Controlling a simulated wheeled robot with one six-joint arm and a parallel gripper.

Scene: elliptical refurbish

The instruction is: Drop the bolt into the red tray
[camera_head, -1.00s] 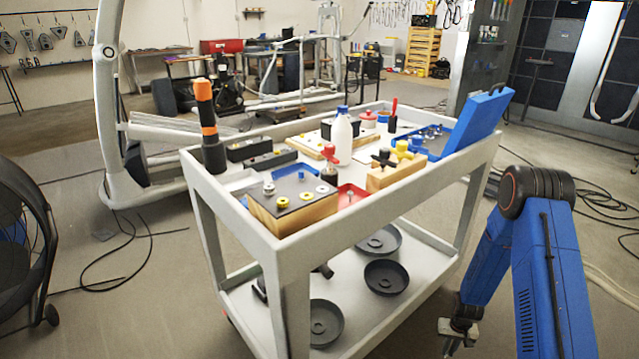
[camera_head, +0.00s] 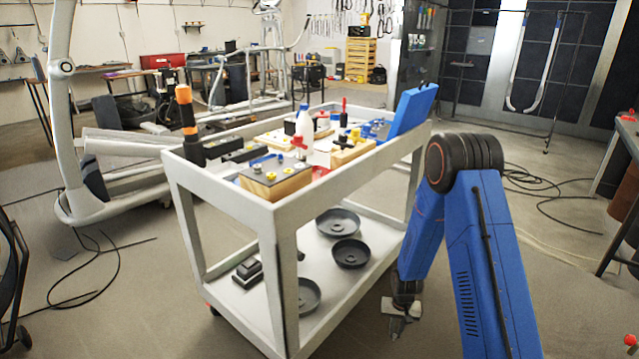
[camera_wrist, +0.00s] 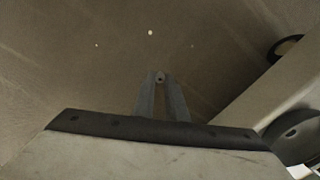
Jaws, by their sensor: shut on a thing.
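My gripper (camera_head: 398,334) hangs low beside the cart, pointing down, at about the height of the lower shelf. In the wrist view its two fingers (camera_wrist: 160,82) close in on a small grey piece at their tips, which looks like the bolt (camera_wrist: 160,76); its shape is hard to make out. The red tray (camera_head: 319,172) lies on the cart top, behind the wooden block with the dark top. Only a small part of the tray shows; the block and the cart rim hide the rest. My gripper is well apart from it, lower and to the right.
The grey cart (camera_head: 330,184) has a raised rim and corner posts. Its top holds a white bottle (camera_head: 304,121), a blue bin (camera_head: 409,113), a wooden block (camera_head: 276,186) and an orange-black handle (camera_head: 187,118). Black round dishes (camera_head: 350,253) lie on the lower shelf.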

